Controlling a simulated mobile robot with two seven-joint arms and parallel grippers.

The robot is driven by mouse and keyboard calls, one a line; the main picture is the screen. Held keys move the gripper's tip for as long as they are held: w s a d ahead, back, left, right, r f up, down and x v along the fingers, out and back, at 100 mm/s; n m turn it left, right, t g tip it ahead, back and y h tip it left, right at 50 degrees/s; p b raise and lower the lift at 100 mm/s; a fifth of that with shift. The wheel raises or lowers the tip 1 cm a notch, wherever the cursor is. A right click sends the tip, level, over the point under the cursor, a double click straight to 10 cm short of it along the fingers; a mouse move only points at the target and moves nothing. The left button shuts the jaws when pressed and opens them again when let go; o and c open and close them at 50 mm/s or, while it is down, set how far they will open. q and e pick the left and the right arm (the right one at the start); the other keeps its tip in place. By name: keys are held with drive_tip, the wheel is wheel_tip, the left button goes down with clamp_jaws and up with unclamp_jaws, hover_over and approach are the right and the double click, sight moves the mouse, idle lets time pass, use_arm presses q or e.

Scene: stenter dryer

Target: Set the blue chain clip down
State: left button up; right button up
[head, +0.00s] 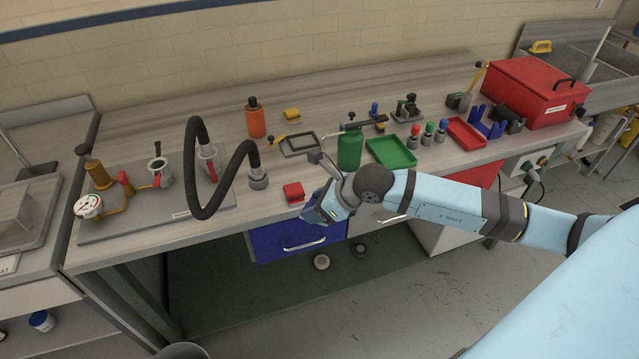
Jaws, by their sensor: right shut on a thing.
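My right gripper (322,212) comes in from the right and is at the bench's front edge, above the blue drawer. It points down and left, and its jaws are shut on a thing. The blue chain clip cannot be made out clearly; the hand and wrist hide what is between the fingers. I cannot tell whether the held thing touches the bench. My left gripper is out of view.
A red block (293,192) lies just left of the gripper. A green tray (391,152), green bottle (350,150) and black-framed tray (300,144) stand behind it. A black hose (196,165) arches at left.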

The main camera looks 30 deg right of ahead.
drive_tip(key=d+f+m+t+h+b, duration=0.1)
drive_tip(key=d+f+m+h+b, duration=0.2)
drive_tip(key=d+f+m+b, duration=0.1)
use_arm(q)
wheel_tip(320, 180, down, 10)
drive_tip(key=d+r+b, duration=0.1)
drive_tip(key=b, duration=0.4)
use_arm(e)
drive_tip(key=m+h+p, duration=0.4)
drive_tip(key=m+p, duration=0.1)
drive_tip(key=m, duration=0.1)
hover_over(323, 171)
drive_tip(key=shift+a+f, duration=0.15)
drive_tip(key=shift+f, duration=0.2)
wheel_tip(323, 171, down, 3)
drive_tip(key=shift+f+p, duration=0.2)
drive_tip(key=shift+p, duration=0.35)
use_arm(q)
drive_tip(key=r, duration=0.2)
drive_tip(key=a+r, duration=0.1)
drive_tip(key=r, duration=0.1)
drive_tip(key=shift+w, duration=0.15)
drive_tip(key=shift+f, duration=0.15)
use_arm(e)
drive_tip(key=shift+f, duration=0.1)
